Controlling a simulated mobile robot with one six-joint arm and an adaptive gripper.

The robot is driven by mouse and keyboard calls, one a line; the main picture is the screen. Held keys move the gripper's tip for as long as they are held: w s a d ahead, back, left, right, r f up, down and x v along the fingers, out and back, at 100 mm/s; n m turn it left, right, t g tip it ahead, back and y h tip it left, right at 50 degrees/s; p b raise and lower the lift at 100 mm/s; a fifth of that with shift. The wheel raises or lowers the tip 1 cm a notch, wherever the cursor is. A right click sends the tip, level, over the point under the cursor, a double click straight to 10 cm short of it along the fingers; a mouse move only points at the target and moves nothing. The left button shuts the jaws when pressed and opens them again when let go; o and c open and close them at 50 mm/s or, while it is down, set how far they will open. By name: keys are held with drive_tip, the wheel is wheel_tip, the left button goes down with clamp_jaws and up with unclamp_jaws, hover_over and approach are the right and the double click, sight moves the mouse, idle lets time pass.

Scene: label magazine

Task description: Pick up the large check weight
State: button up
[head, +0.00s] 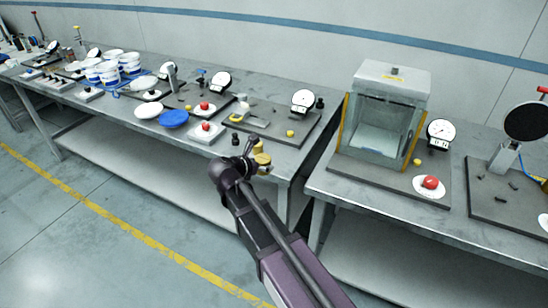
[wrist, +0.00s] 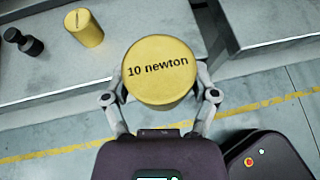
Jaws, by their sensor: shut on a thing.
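The large check weight (wrist: 160,72) is a yellow cylinder with "10 newton" on its top face. My gripper (wrist: 160,97) is shut on it, one finger at each side, in the wrist view. The weight looks upright and is clear of the bench surface, over the front edge and floor. In the head view my gripper (head: 249,163) and the yellow weight (head: 263,160) are at the front edge of the left bench. My fingers are small there and partly hidden by the arm.
A smaller yellow weight (wrist: 84,27) and a dark knobbed piece (wrist: 22,41) stand on the bench near the held weight. The left bench (head: 275,160) carries dials, plates and tubs. A glass-sided case (head: 385,125) stands on the right bench. A gap separates the benches.

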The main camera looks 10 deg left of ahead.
drive_tip(key=shift+s+a+r, duration=0.1)
drive_tip(key=shift+s+a, duration=0.25)
drive_tip(key=shift+s, duration=0.3)
drive_tip(key=shift+s+a+r, duration=0.1)
drive_tip(key=shift+s+a, duration=0.2)
drive_tip(key=shift+s, duration=0.35)
drive_tip(key=shift+w, duration=0.1)
